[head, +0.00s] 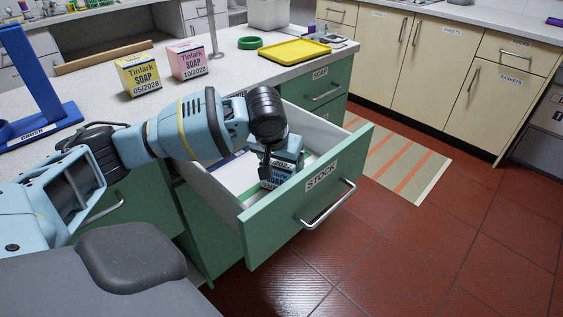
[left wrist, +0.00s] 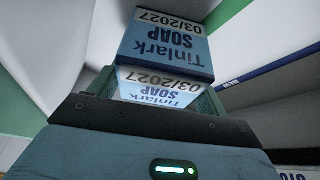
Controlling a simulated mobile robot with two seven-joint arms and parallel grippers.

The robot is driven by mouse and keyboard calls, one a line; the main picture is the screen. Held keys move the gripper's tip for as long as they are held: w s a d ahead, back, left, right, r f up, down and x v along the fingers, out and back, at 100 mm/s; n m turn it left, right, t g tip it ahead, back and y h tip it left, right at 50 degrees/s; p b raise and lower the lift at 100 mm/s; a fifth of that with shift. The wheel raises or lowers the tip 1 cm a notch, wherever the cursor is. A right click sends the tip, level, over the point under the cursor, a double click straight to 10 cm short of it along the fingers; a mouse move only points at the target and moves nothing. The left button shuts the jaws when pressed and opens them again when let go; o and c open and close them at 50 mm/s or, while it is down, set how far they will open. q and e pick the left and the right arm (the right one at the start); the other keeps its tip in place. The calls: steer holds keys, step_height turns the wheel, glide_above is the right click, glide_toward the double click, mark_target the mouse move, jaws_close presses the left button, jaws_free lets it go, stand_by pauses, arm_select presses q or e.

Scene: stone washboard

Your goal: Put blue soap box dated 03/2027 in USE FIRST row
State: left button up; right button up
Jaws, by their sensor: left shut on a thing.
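A blue soap box (head: 281,171) is in the open drawer, below my left gripper in the head view. My left gripper (head: 274,160) points down into the drawer and is shut on the box; the fingers partly hide it. In the left wrist view, the blue soap box (left wrist: 168,42) shows "Tinlark SOAP 03/2027" upside down. A second blue labelled face, with the same date, shows closer between the fingers (left wrist: 160,88); I cannot tell if it is the same box. No USE FIRST label is readable. My right gripper is not in view.
The green drawer front (head: 310,190) is labelled STOCK and stands pulled out. A yellow soap box (head: 138,75) dated 05/2028 and a pink one (head: 187,60) dated 10/2028 stand on the counter. A yellow tray (head: 295,51) and a blue stand (head: 40,90) are also there.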

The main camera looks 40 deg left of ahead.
arm_select(q)
steer(key=o, duration=1.2)
steer(key=shift+r, duration=0.1)
steer(key=shift+p+v, duration=1.4)
steer(key=shift+v, duration=4.6)
